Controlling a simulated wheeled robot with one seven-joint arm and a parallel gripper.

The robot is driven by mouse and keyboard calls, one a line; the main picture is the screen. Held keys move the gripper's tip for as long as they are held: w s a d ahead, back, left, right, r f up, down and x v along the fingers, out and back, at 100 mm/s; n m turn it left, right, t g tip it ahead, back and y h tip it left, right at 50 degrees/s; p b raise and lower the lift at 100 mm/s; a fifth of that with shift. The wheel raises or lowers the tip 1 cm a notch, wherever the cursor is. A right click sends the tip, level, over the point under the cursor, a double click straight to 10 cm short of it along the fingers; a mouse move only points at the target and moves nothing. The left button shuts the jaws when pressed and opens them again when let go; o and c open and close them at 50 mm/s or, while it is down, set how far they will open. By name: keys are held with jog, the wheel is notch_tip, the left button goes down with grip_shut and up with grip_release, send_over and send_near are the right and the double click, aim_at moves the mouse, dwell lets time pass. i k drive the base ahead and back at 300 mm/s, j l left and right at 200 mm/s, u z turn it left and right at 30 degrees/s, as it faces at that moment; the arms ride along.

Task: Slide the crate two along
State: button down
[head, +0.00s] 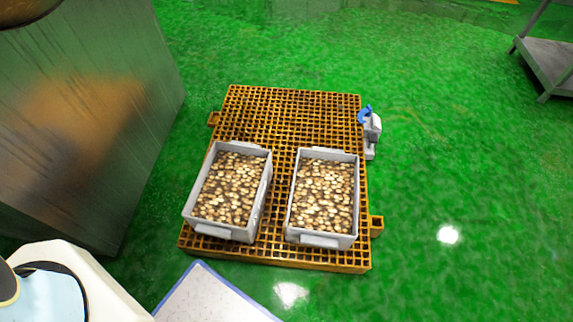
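Two grey crates filled with small tan and brown pieces sit side by side on an orange-brown grid platform. The left crate (211,229) is slightly tilted in heading, with its far end turned to the right. The right crate (319,241) stands apart from it, with a strip of grid showing between them. Both are on the near half of the platform (290,107). My gripper is not in view.
A large metal cabinet or machine side (80,120) stands at the left. A small grey and blue device (371,133) is at the platform's right edge. A blue-edged pale panel (210,299) lies in front. A metal stand (548,62) is far right. The platform's far half is bare.

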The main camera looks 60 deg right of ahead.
aim_at(324, 209)
jog(key=k+l+u, duration=0.2)
jog(key=k, duration=0.35)
jog(key=k+j+u, duration=0.2)
jog(key=k, duration=0.3)
jog(key=k+u, duration=0.2)
jog(key=k, duration=0.4)
jog(key=k+j+u, duration=0.2)
jog(key=k, duration=0.3)
jog(key=k+j+u, duration=0.2)
jog(key=k, duration=0.35)
